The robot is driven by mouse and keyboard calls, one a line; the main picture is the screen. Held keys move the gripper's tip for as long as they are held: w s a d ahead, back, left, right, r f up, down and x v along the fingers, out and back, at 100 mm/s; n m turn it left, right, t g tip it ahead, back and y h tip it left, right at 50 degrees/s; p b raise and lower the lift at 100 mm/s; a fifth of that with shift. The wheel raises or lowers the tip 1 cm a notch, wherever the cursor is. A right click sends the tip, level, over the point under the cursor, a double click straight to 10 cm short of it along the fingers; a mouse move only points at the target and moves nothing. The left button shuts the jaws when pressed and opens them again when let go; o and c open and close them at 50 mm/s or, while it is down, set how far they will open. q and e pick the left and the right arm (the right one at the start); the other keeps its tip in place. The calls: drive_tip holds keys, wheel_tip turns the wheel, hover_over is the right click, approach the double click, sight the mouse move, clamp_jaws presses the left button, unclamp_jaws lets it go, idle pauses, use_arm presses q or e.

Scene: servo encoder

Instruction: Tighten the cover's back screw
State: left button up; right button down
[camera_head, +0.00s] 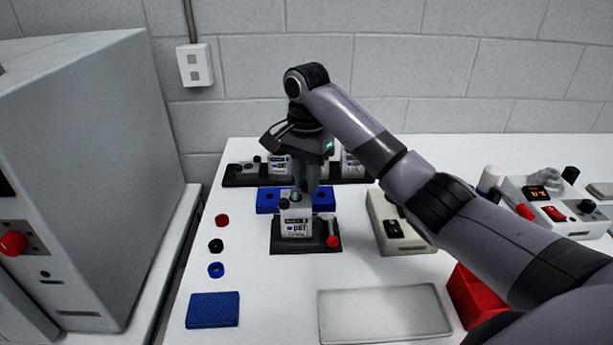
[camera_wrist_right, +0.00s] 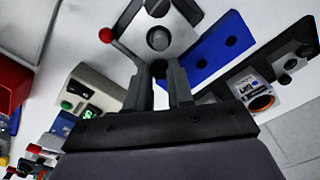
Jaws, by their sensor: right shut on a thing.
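The servo (camera_head: 296,229) stands upright in a black fixture (camera_head: 278,246) with a red-knobbed lever (camera_head: 332,241). Its pale cover (camera_wrist_right: 178,38) shows in the right wrist view, with a grey round part (camera_wrist_right: 157,38) in the middle and a dark front screw (camera_wrist_right: 157,8) at the top edge. My right gripper (camera_head: 306,192) points down at the back of the cover. In the right wrist view its fingers (camera_wrist_right: 160,84) are closed around the back screw (camera_wrist_right: 158,68), whose top shows between the tips. My left gripper is not in view.
A blue block with holes (camera_head: 266,201) stands just behind the fixture, and a black rack of servos (camera_head: 240,174) farther back. A beige box (camera_head: 385,222) is to the right. Red (camera_head: 222,220), black and blue rings lie left. A grey tray (camera_head: 384,312) and red bin (camera_head: 468,290) are in front.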

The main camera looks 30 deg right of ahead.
drive_tip(key=m, duration=0.4)
drive_tip(key=shift+w+r+m, duration=0.1)
drive_tip(key=shift+r+m, duration=0.2)
drive_tip(key=m, duration=0.3)
drive_tip(key=shift+d+m, duration=0.1)
drive_tip(key=shift+m, duration=0.3)
drive_tip(key=m, duration=0.8)
drive_tip(key=shift+m, duration=0.4)
drive_tip(key=c, duration=1.1)
unclamp_jaws()
drive_tip(key=shift+o, duration=0.7)
drive_tip(key=shift+f, duration=0.15)
